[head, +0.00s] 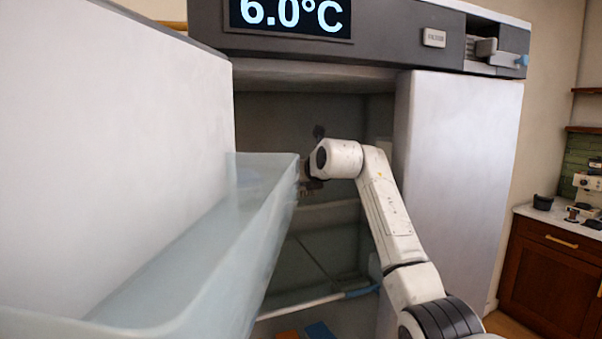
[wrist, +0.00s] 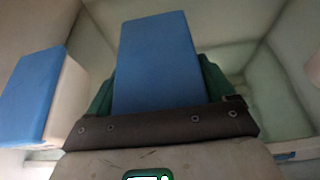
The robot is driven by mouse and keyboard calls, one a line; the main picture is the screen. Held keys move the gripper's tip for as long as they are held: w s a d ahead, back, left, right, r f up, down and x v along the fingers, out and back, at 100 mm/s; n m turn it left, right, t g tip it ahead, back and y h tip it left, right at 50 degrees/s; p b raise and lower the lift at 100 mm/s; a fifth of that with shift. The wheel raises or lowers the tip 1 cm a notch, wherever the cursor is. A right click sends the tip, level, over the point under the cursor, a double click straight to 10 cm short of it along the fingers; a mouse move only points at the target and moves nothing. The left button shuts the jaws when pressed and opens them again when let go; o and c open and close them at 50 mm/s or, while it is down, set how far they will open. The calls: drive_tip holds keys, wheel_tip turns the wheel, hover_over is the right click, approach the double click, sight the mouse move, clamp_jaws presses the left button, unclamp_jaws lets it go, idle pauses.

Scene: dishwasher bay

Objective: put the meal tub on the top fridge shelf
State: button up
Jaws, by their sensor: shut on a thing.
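In the wrist view, my gripper (wrist: 160,82) is shut on a blue-topped box, apparently the meal tub (wrist: 157,60); its green fingers show on both sides of it. In the head view, my gripper (head: 311,181) is inside the open fridge (head: 280,112), in the upper part of the opening. The fingertips and the held tub are mostly hidden there by the door bin and the wrist. A pale ledge (head: 330,213) shows below the gripper; I cannot tell whether it is the top shelf. A shelf with a light front edge (head: 335,298) lies lower.
The open fridge door (head: 120,130) and its clear bin (head: 270,200) stand close on the left. The fridge's right panel (head: 460,170) is beside my arm. A second blue-topped box (wrist: 35,95) is left of the held one. Orange (head: 287,334) and blue (head: 320,331) things sit low inside.

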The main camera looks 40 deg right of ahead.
drive_tip(key=shift+f, duration=0.1)
drive_tip(key=o, duration=1.4)
drive_tip(key=shift+f, duration=0.1)
